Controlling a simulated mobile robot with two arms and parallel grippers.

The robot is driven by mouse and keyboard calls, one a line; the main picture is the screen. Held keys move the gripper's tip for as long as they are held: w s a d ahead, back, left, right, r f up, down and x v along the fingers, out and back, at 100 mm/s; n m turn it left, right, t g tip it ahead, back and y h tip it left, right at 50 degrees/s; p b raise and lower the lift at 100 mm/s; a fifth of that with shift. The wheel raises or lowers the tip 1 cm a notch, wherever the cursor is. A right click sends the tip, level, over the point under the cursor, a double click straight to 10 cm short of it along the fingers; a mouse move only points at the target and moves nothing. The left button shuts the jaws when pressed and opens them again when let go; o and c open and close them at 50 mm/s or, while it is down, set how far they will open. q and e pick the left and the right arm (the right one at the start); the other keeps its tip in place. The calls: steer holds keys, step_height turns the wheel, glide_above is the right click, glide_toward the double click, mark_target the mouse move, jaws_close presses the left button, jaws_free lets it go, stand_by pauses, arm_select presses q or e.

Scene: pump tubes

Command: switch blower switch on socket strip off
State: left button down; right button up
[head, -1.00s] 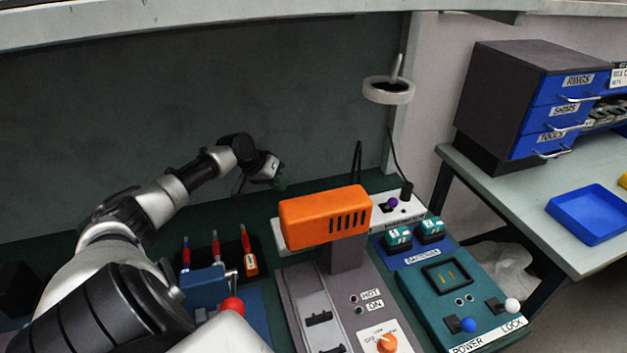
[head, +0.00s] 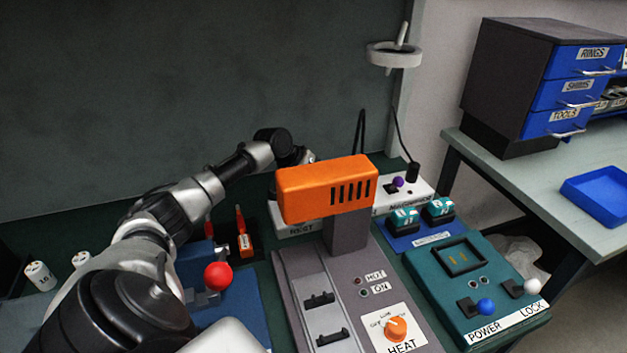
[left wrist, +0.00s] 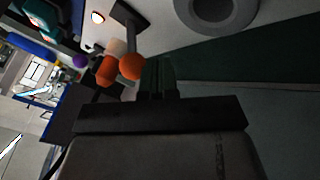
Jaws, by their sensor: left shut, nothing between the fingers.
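The white socket strip (head: 420,188) runs behind the orange blower (head: 327,187) and is partly hidden by it. A purple-knobbed switch (head: 397,182) shows at its right end. In the left wrist view, a lever with an orange ball (left wrist: 131,66) rises from a dark base near a small lit lamp (left wrist: 97,17). Another orange knob (left wrist: 107,70), a pale knob and the purple knob (left wrist: 80,61) lie beyond it. No label is readable there. My left gripper (left wrist: 158,64) is shut and empty, close beside the nearest orange ball; contact cannot be told. In the head view the blower hides its fingers.
A teal power box (head: 475,290) and battery holder (head: 418,240) stand right of the blower. A red-balled lever (head: 218,276) and orange-red tubes (head: 243,236) are left, near my arm. A cabinet (head: 530,90) and blue tray (head: 598,195) are on the side table.

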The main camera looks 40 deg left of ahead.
arm_select(q)
steer(key=shift+d, duration=0.15)
stand_by(0.3)
steer(key=shift+d+r+y+p, duration=0.2)
steer(key=shift+y+p, duration=0.1)
steer(key=shift+p, duration=0.4)
